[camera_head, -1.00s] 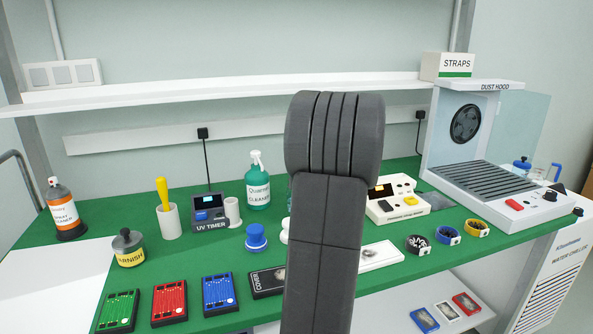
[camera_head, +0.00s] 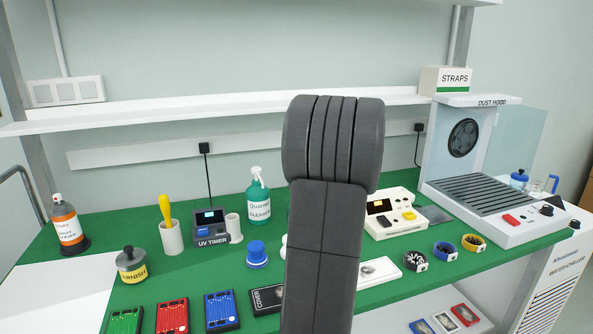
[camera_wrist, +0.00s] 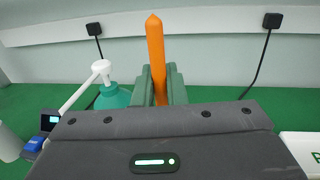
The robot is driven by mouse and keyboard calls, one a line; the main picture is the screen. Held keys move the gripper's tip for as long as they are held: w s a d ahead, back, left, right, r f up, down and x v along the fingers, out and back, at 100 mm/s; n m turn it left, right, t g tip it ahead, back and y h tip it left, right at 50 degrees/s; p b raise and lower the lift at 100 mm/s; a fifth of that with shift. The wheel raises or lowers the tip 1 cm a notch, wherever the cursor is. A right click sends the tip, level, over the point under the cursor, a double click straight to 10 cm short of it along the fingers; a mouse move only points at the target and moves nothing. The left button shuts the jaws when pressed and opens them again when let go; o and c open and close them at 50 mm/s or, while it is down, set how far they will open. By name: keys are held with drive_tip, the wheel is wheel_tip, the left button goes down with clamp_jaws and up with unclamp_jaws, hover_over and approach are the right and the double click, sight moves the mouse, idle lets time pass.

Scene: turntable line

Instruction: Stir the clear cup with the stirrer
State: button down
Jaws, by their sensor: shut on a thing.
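My gripper (camera_wrist: 159,88) is shut on an orange stick, which looks like the stirrer (camera_wrist: 155,45). It stands upright between the two fingers, its pointed top well above them and its lower end hidden behind the gripper body. In the head view my grey arm hides the gripper and the stick. I cannot make out the clear cup for sure.
The green bench (camera_head: 200,271) holds a cleaner bottle (camera_head: 257,198), a UV timer (camera_head: 211,228), a varnish jar (camera_head: 131,265), a white holder with a yellow handle (camera_head: 171,238), several coloured boards and wrist straps. The dust hood (camera_head: 478,195) fills the right end. A shelf (camera_head: 230,107) runs behind.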

drive_tip(key=shift+r, duration=0.1)
idle(0.4)
drive_tip(key=shift+r+p, duration=1.95)
drive_tip(key=shift+r, duration=0.5)
drive_tip(key=shift+r, duration=0.1)
wheel_tip(320, 180, up, 7)
drive_tip(key=p, duration=0.7)
drive_tip(key=shift+f, duration=0.2)
drive_tip(key=shift+s+f, duration=0.1)
drive_tip(key=shift+s, duration=0.05)
